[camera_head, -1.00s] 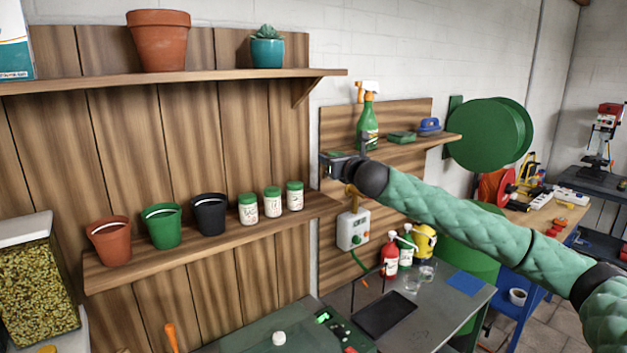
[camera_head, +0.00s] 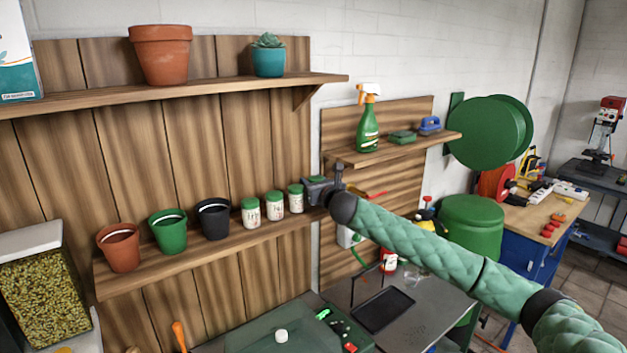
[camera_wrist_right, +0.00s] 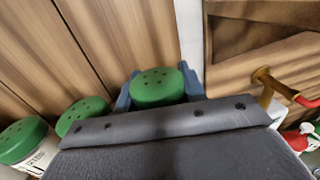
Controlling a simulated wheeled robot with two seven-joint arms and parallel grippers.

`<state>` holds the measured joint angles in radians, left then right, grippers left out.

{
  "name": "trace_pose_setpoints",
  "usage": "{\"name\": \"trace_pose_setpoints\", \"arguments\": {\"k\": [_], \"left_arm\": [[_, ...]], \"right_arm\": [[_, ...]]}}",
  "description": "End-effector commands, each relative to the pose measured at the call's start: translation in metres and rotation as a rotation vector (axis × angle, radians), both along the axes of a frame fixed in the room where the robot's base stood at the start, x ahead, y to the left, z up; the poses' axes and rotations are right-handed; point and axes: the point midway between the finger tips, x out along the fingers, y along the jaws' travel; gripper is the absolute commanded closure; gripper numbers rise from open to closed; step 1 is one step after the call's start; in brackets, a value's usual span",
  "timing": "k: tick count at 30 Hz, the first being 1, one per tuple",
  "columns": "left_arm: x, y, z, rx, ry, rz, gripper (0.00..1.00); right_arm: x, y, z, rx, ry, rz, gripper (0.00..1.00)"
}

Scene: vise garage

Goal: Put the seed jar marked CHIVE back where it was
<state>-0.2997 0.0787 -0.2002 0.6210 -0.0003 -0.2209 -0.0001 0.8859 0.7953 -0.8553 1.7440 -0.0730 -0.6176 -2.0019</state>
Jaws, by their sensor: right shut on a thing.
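My right gripper (camera_head: 314,184) is at the right end of the lower wooden shelf. In the right wrist view its blue fingers are shut around a jar with a green, holed lid (camera_wrist_right: 158,87). My left gripper is not in view.
The lower shelf (camera_head: 180,262) also holds a terracotta pot (camera_head: 120,250), a green pot (camera_head: 168,232) and a black pot (camera_head: 213,220). The upper shelf (camera_head: 215,88) is above. A small shelf (camera_head: 440,140) with a spray bottle (camera_head: 367,128) is to the right.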

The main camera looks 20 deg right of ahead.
Motion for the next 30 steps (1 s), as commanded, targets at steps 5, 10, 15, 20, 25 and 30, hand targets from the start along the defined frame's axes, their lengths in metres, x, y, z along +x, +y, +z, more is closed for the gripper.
{"name": "trace_pose_setpoints", "arguments": {"k": [5, 10, 15, 20, 25, 30], "left_arm": [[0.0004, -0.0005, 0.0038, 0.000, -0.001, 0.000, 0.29], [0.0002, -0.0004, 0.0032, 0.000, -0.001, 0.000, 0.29], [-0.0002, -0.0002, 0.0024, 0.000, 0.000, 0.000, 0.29], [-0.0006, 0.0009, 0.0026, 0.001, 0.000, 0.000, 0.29], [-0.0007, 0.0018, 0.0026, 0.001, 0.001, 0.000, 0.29], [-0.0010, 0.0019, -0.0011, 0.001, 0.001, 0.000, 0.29]], "right_arm": [[-0.0001, -0.0007, -0.0061, -0.001, 0.000, -0.001, 0.83], [0.0000, -0.0007, -0.0062, -0.001, 0.000, -0.001, 0.83], [0.0000, -0.0007, -0.0089, -0.001, 0.000, -0.001, 0.83], [0.0000, -0.0006, -0.0088, -0.001, 0.000, -0.001, 0.50], [-0.0001, -0.0006, -0.0087, -0.001, 0.000, -0.001, 0.50], [-0.0045, -0.0012, -0.0079, -0.001, 0.000, 0.000, 0.50]]}}
